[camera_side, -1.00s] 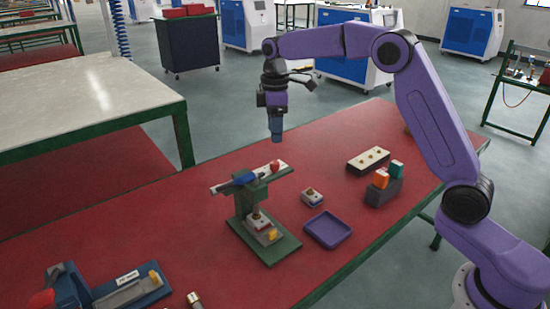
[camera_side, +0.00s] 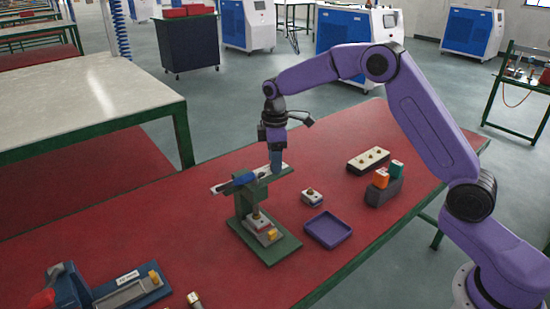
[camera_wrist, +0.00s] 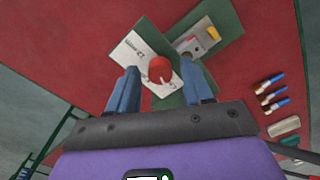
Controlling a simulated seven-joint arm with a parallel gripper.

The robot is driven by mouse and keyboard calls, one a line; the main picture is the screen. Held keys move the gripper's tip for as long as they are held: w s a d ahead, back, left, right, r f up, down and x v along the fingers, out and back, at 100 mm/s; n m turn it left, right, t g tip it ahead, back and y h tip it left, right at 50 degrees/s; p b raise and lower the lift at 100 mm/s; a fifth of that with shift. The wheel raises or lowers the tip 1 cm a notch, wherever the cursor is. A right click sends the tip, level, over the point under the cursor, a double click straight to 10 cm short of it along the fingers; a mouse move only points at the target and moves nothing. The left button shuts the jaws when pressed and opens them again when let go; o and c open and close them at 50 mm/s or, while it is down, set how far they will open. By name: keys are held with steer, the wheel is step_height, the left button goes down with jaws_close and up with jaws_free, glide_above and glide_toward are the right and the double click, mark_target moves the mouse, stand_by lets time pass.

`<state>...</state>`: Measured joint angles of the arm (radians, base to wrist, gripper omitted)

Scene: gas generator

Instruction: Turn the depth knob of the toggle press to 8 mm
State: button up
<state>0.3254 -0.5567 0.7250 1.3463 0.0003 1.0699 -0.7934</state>
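The toggle press (camera_side: 249,205) is green and stands upright on its base on the red table. A white scale plate with small markings (camera_wrist: 130,62) lies across its top, with a blue part on it. The round red knob (camera_wrist: 159,68) sits on the plate and shows in the wrist view. In the side view my fingers hide it. My gripper (camera_side: 276,168) points down at the plate's right end. In the wrist view my blue fingers (camera_wrist: 160,70) are apart, one on each side of the red knob. I cannot tell if they touch it.
A purple tray (camera_side: 328,230) and a small knobbed block (camera_side: 311,198) lie right of the press. A dark holder (camera_side: 382,193) carries orange and teal pieces. A white-topped block (camera_side: 368,159) is behind it. A blue fixture (camera_side: 130,289) is at lower left.

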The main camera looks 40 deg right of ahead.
jaws_close()
steer(key=shift+m, duration=0.5)
steer(key=m, duration=0.5)
steer(key=shift+m, duration=0.3)
steer(key=m, duration=0.3)
steer(key=shift+m, duration=2)
steer(key=shift+o, duration=1.3)
jaws_free()
